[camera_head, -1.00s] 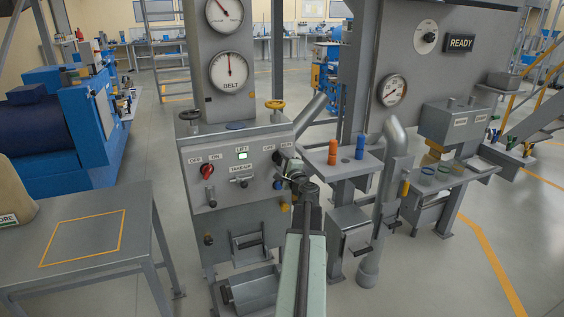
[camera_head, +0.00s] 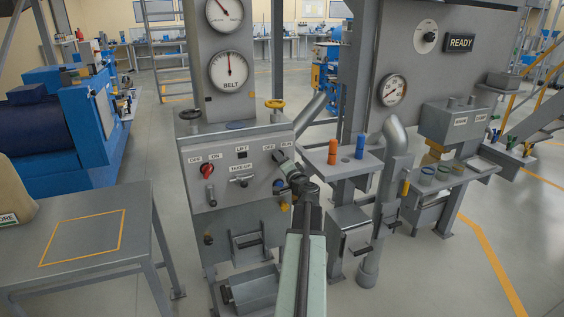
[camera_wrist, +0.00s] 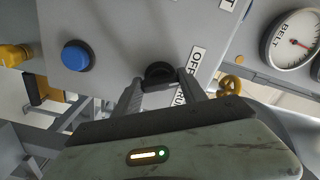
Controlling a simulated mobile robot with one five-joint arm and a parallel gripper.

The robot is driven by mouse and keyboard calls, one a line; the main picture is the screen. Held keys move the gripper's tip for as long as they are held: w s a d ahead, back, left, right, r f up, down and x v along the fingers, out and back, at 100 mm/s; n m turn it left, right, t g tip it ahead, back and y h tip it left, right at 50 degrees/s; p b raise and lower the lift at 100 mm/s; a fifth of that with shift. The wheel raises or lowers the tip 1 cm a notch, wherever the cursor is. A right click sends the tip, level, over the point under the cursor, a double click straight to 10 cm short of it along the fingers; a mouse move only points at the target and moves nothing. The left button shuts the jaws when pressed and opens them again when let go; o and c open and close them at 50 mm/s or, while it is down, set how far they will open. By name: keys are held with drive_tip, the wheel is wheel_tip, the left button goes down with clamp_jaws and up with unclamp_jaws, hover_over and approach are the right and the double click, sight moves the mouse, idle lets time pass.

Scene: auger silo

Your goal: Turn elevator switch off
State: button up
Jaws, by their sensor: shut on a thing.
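The grey control panel (camera_head: 222,187) has a black switch knob (camera_wrist: 159,72) at its upper right, beside OFF and RUN labels. My gripper (camera_head: 281,158) reaches the panel there. In the wrist view my gripper (camera_wrist: 161,82) has one finger on each side of the knob and is shut on it. The OFF label (camera_wrist: 198,62) is just right of the knob, and the RUN label is partly hidden by a finger. The knob's pointing direction cannot be made out. The small lamp (camera_head: 242,155) under the LIFT label looks dark.
A red switch (camera_head: 207,170) with OFF and ON labels is at the panel's left. A blue button (camera_wrist: 76,56) is near the knob. A BELT gauge (camera_head: 229,70) is above. A pipe (camera_head: 393,165) is close on the right.

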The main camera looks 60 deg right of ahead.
drive_tip(key=shift+n, duration=0.3)
drive_tip(key=o, duration=1.4)
drive_tip(key=shift+c, duration=0.2)
drive_tip(key=v, duration=0.7)
drive_tip(key=shift+s+a, duration=0.25)
drive_tip(key=shift+s, duration=0.05)
drive_tip(key=shift+f, duration=0.1)
